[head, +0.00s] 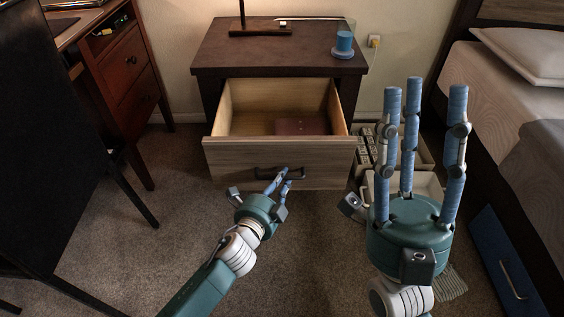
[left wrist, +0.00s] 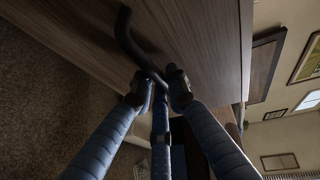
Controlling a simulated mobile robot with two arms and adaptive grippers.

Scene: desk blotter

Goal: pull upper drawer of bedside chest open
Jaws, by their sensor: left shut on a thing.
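The bedside chest (head: 277,53) has a dark top and stands against the wall. Its upper drawer (head: 279,161) has a wood-grain front and is pulled well out, showing a pale interior with a flat reddish-brown item (head: 302,127) inside. My left gripper (head: 279,178) is shut on the dark drawer handle (head: 262,173); the left wrist view shows the blue fingers around the curved handle (left wrist: 130,40). My right gripper (head: 424,92) is held up right of the drawer, its fingers apart and pointing upward, with nothing between them.
A lamp base (head: 260,30) and a blue spool-like object (head: 344,45) stand on the chest. A bed (head: 520,110) is at the right, with a blue item (head: 500,260) on the floor beside it. Crates (head: 425,158) stand right of the chest. A desk (head: 115,70) and dark chair (head: 50,150) are at the left.

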